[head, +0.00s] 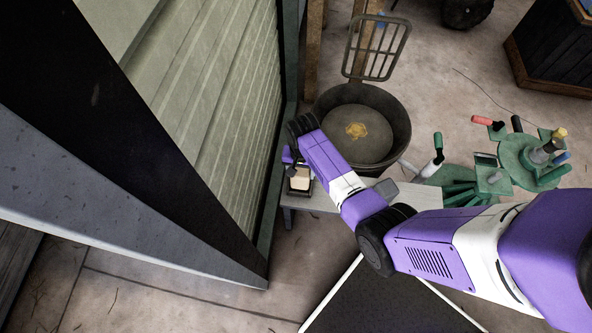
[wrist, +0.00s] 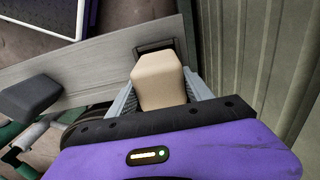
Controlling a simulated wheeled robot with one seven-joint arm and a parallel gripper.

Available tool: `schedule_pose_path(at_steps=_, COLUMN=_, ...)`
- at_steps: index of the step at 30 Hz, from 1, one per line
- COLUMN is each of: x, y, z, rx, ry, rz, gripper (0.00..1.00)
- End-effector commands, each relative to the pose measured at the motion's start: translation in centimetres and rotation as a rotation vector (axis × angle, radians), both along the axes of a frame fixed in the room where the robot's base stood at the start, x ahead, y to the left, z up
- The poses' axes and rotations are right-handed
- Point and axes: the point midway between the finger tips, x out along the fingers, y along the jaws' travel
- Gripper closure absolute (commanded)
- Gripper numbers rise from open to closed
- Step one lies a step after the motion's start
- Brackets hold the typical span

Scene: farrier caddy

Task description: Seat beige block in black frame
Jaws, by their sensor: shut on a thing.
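The beige block (wrist: 158,82) is held between the two grey fingers of my gripper (wrist: 160,98) in the wrist view. In the head view the beige block (head: 299,178) shows small at the left end of a grey bench, beside my purple gripper. The black frame (wrist: 156,46) lies on the bench beyond the block in the wrist view, and the block hides part of it. In the head view the dark edge of the black frame (head: 299,192) shows just below the block. I cannot tell whether the block touches the frame.
The narrow grey bench (wrist: 95,70) carries a dark block (wrist: 30,96) at the left. A ribbed wall panel (head: 222,110) stands close to the bench's left end. A dark round tub (head: 385,150) stands behind the bench, and a green tool caddy (head: 522,152) stands to the right.

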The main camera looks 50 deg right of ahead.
Motion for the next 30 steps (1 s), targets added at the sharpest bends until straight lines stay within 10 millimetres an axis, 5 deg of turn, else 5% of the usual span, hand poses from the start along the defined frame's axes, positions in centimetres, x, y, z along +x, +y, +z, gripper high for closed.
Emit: schedule_pose_path(at_steps=30, x=0.11, y=-0.04, z=-1.01, rx=-0.001, ry=-0.002, rz=0.0, gripper=0.93)
